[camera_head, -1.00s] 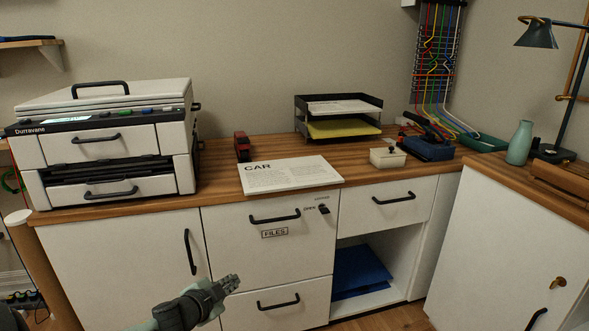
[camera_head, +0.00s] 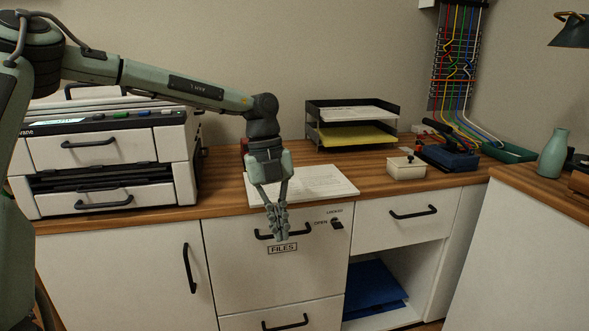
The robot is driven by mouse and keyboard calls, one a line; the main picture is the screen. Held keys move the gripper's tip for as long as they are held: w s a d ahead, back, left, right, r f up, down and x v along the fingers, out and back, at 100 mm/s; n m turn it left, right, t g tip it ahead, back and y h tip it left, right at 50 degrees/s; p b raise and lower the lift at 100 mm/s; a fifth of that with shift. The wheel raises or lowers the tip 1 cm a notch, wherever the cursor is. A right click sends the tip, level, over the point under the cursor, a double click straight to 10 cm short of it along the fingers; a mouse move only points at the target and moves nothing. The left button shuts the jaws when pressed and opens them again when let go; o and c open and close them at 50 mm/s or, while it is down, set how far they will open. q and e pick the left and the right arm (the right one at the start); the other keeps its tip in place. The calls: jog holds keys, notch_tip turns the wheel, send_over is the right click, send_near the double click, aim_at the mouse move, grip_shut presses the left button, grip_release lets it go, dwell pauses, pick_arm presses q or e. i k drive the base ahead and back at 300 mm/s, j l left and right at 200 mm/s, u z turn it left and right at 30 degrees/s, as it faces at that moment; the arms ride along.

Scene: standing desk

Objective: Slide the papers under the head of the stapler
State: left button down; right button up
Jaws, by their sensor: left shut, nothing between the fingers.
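A flat white stack of papers (camera_head: 325,182) with print lies on the wooden counter at its front edge, partly hidden by my left gripper. A small red thing (camera_head: 244,145), which looks like the stapler, stands behind the papers' left end; my arm hides most of it. My left gripper (camera_head: 278,236) points down, shut and empty, in front of the papers and the top file drawer. I cannot tell whether it touches the papers. My right gripper is not in view.
A printer (camera_head: 105,148) stands at the left. Behind are a black tray rack (camera_head: 352,126), a small white box (camera_head: 405,167) and a blue device with a black lever (camera_head: 446,156). Drawer handles (camera_head: 412,212) stick out below the counter. The counter right of the papers has some free room.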

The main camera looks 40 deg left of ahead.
aim_at(321, 182)
jog(key=i+j, duration=1.05)
